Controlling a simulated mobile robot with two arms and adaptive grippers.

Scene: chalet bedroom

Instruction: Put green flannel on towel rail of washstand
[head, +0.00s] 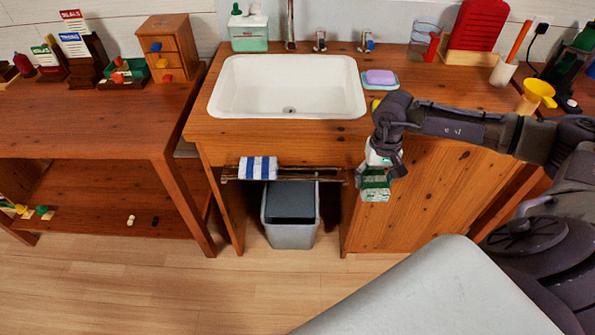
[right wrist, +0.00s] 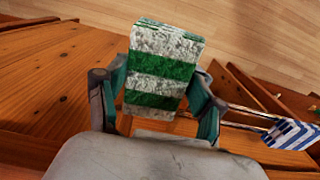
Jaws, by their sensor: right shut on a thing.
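The green-and-white striped flannel (head: 375,186) hangs from my right gripper (head: 384,160), in front of the washstand cupboard door. In the right wrist view the flannel (right wrist: 163,70) sits between the two fingers of the right gripper (right wrist: 160,95), which are shut on it. The towel rail (head: 325,178) runs across the opening under the basin, just left of the flannel. A blue-and-white striped cloth (head: 258,168) hangs over the rail's left part; it also shows at the right of the right wrist view (right wrist: 292,134). The rail's right part looks bare. My left gripper is out of view.
The washstand top carries a white basin (head: 288,88), a purple soap on a dish (head: 380,78) and a yellow funnel (head: 538,92). A grey bin (head: 290,230) stands below the rail. A wooden table (head: 90,125) stands at left.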

